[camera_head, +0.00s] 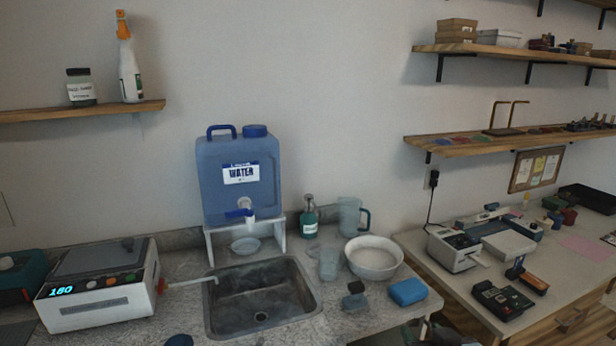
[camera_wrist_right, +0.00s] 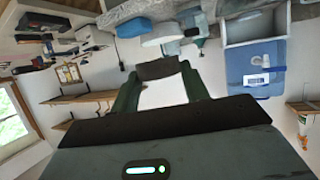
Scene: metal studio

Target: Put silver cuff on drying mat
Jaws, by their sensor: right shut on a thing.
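In the head view my right gripper (camera_head: 420,333) is a dark shape at the bottom edge, right of the sink, and the cuff cannot be made out there. I cannot pick out the drying mat for certain; a dark flat surface (camera_head: 15,335) shows at the lower left corner.
The counter holds a sink (camera_head: 261,297), a blue water tank (camera_head: 240,185) on a stand, a white bowl (camera_head: 374,258), a blue sponge (camera_head: 408,291), a glass (camera_head: 329,264) and a white device (camera_head: 98,287) with a lit display. A workbench with several tools stands right.

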